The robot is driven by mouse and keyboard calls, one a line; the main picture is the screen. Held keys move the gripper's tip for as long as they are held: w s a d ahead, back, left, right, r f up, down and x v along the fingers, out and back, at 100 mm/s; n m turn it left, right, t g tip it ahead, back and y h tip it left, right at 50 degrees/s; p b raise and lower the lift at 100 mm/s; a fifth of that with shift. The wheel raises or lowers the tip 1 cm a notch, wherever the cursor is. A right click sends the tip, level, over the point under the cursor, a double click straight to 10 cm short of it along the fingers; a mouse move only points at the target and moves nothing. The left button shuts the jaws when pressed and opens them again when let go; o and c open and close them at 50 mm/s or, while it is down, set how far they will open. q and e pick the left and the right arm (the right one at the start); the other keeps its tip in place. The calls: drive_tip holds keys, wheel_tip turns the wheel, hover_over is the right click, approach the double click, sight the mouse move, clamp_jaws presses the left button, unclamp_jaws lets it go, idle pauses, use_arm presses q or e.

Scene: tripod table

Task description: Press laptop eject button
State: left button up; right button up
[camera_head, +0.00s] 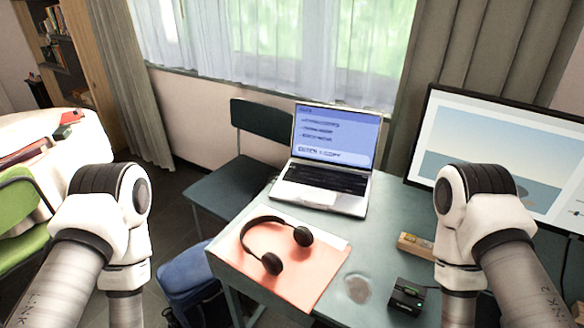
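A silver laptop (318,195) stands open at the back of the dark green desk (384,232). Its lit blue screen (336,136) faces me, and its black keyboard shows. I cannot make out an eject button at this size. My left arm comes in at the left and my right arm at the right, both bending downward out of the picture's bottom edge. Neither gripper shows in this view. Neither arm appears to touch the laptop.
Black headphones (273,263) lie on a pink sheet (310,286) in front of the laptop. A large monitor (488,137) stands at the right. A small black device (407,297) and a wooden block (415,245) lie near my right arm. A chair (262,119) stands behind the desk.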

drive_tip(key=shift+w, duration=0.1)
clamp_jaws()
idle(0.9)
